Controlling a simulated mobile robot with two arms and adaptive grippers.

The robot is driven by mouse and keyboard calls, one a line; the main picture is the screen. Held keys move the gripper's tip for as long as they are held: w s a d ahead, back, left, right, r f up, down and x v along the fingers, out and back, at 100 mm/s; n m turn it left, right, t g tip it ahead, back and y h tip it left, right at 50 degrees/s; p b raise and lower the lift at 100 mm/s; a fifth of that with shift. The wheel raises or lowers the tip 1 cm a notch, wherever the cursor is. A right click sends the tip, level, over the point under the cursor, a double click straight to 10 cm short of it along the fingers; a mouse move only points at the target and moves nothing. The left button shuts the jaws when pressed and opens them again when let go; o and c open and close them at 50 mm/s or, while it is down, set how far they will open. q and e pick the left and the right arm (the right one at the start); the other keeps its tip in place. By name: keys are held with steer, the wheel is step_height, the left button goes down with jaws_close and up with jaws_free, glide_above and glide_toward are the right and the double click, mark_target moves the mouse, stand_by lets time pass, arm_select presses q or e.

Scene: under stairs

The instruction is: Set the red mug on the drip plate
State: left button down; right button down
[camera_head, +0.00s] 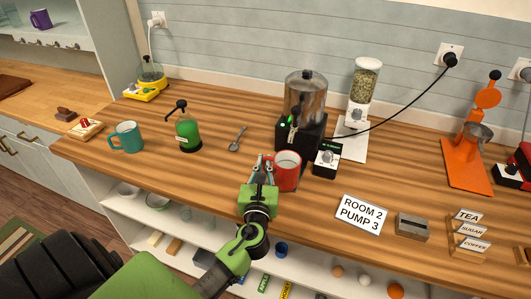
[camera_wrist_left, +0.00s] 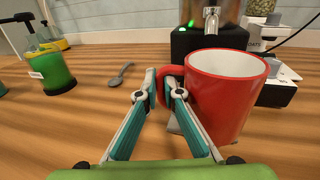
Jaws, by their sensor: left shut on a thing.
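The red mug (camera_head: 287,172) is upright with a white inside, in front of the urn with a metal body and black base (camera_head: 306,100). My left gripper (camera_head: 262,168) is shut on the mug's handle, at the mug's left side. In the left wrist view the fingers (camera_wrist_left: 163,92) close on the red handle, and the mug (camera_wrist_left: 224,95) stands to their right. I cannot tell whether the mug's bottom touches anything. I cannot clearly make out the drip plate; the mug hides the area at the urn's foot. My right gripper is not in view.
A small black-and-white box (camera_head: 326,160) stands close right of the mug. A spoon (camera_head: 237,138), green pump bottle (camera_head: 187,130) and teal mug (camera_head: 126,137) are to the left. A sign (camera_head: 361,214) lies to the right. The counter's front edge is near my gripper.

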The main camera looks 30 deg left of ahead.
arm_select(q)
steer(key=shift+w+a+r, duration=0.2)
steer(key=shift+w+a, duration=0.15)
steer(key=shift+w, duration=0.2)
steer(key=x, duration=0.3)
steer(key=shift+p, duration=0.3)
steer(key=shift+w+f, duration=0.1)
steer(key=shift+f, duration=0.35)
steer(key=c, duration=2.2)
jaws_free()
steer(key=shift+f, duration=0.15)
steer(key=shift+s+d, duration=0.15)
steer(key=shift+s, duration=0.1)
